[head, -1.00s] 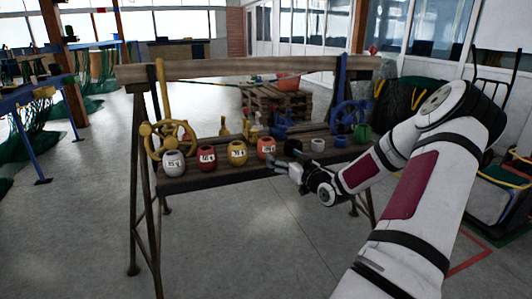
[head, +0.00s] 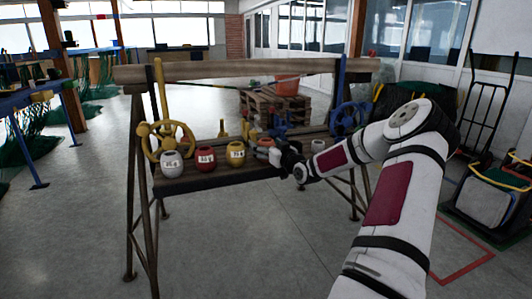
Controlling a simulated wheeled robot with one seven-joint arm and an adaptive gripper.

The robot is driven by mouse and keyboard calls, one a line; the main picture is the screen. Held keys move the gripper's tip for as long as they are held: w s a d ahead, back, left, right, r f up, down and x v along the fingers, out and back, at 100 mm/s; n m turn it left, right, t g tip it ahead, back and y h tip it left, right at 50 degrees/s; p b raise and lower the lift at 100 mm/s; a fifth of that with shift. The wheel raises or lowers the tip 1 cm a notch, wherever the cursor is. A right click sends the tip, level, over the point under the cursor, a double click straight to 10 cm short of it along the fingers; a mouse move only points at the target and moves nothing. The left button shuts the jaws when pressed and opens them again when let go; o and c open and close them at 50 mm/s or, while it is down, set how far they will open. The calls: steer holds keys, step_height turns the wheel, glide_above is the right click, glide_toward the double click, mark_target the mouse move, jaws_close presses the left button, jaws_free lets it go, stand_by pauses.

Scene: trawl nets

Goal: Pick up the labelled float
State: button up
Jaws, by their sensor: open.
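A row of small round floats sits on the wooden shelf of a trestle rack. A white float (head: 171,164), a red float (head: 205,159) and a yellow float (head: 235,154) each carry a white label with small writing that I cannot read. An orange float (head: 266,142) is right of the yellow one, mostly hidden by my gripper. My gripper (head: 262,153) is open at the shelf's front, in front of the orange float and close to it. I cannot tell whether they touch. My wrist and forearm hide other floats; a grey-white one (head: 318,145) shows above them.
A yellow handwheel (head: 168,138) stands behind the left floats and a blue handwheel (head: 348,116) at the right. A wooden beam (head: 245,70) spans the rack above the shelf. The floor (head: 250,250) before the rack is clear.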

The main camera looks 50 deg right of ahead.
steer(key=c, duration=1.3)
steer(key=shift+r, duration=0.55)
steer(key=r, duration=0.1)
steer(key=r+p, duration=0.1)
steer(key=shift+s+a+r+p, duration=0.1)
steer(key=shift+s+r+p, duration=0.2)
steer(key=shift+s+r, duration=0.1)
steer(key=p+v, duration=0.1)
steer(key=v, duration=0.4)
steer(key=a+p+v, duration=0.1)
steer(key=v, duration=0.4)
steer(key=a+r+p+v, duration=0.1)
steer(key=v, duration=0.4)
steer(key=shift+w+r, duration=0.1)
steer(key=shift+w, duration=0.2)
